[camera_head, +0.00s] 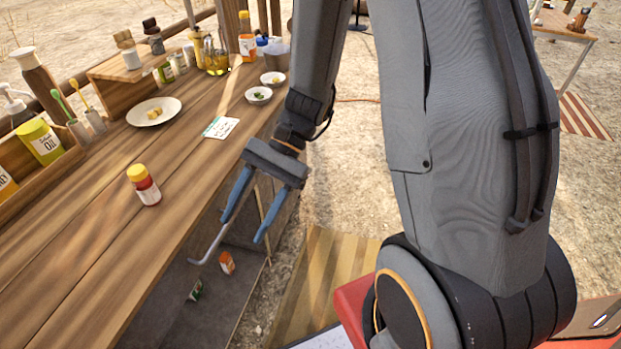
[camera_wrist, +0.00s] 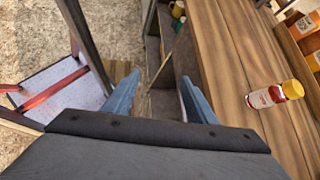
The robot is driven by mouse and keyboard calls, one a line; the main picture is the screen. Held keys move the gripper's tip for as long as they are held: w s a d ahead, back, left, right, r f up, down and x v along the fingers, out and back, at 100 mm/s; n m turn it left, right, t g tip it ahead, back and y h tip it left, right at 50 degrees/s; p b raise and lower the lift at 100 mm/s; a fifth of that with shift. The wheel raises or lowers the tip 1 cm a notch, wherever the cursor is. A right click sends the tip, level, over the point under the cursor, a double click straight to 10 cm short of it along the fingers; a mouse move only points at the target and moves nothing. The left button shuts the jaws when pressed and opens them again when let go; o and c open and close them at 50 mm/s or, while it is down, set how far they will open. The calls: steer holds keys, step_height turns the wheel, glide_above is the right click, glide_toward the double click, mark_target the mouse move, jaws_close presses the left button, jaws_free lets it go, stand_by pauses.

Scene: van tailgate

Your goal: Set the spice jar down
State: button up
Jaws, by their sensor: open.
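The spice jar (camera_head: 144,185), red with a pale label and a yellow cap, stands upright on the wooden counter (camera_head: 95,240), cap up. In the wrist view the jar (camera_wrist: 268,97) is at the right on the counter planks. My gripper (camera_head: 243,228) is open and empty. It is apart from the jar, to its right in the head view, by the counter's front edge and pointing down. In the wrist view the two blue fingers (camera_wrist: 160,78) are spread with nothing between them.
A white plate (camera_head: 135,118) with yellow cubes, a card (camera_head: 221,128) and small bowls (camera_head: 258,95) lie farther along the counter. An oil tin (camera_head: 42,143) stands at the left. A curved grey rod (camera_head: 205,255) is near my fingers. Small containers (camera_head: 227,263) sit below. Planks around the jar are clear.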

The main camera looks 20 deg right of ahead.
steer(key=d+r+n+t+h, duration=0.2)
steer(key=d+n+h, duration=0.2)
steer(key=d, duration=0.3)
steer(key=w+d+r+n+t+h, duration=0.1)
steer(key=d+n+t+h, duration=0.2)
steer(key=d, duration=0.4)
steer(key=n+h, duration=0.1)
steer(key=n, duration=0.1)
steer(key=shift+r+n+h, duration=0.3)
steer(key=shift+r+h, duration=0.05)
steer(key=shift+h, duration=0.05)
